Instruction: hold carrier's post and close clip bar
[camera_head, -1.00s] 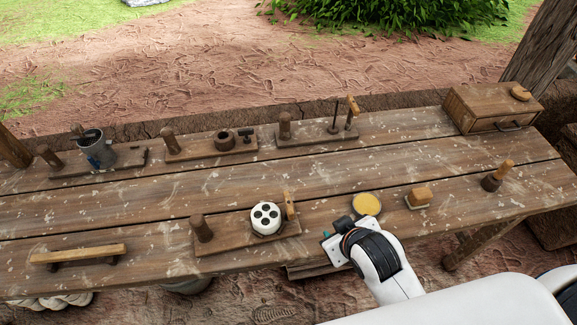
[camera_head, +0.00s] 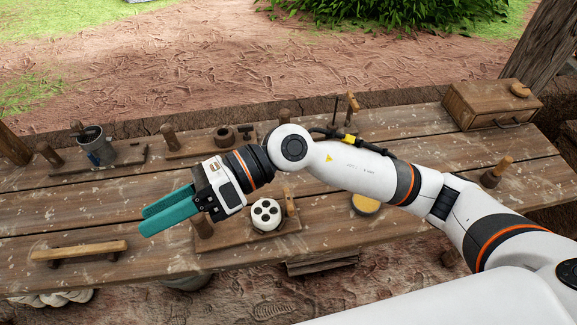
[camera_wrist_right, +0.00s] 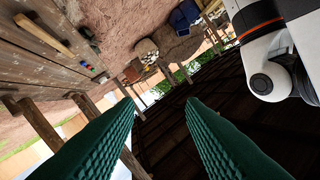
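On the front of the wooden bench, a carrier board (camera_head: 236,242) bears a round wooden post (camera_head: 204,228) at its left. A white disc with dark round holes (camera_head: 267,215) sits on the board, and a short upright wooden bar (camera_head: 290,203), perhaps the clip bar, stands at its right end. My right gripper (camera_head: 143,221), with teal fingers, is open and empty above the bench, left of the post. Its wrist hides the post's upper part. The right wrist view shows the two fingers (camera_wrist_right: 162,106) apart with nothing between them. My left gripper is not in view.
More boards with posts stand along the back, one with a grey metal cup (camera_head: 98,150). A wooden handle-like bar (camera_head: 80,252) lies at front left. A yellow-topped round thing (camera_head: 366,204) is partly behind my arm. A wooden box (camera_head: 490,106) stands at back right.

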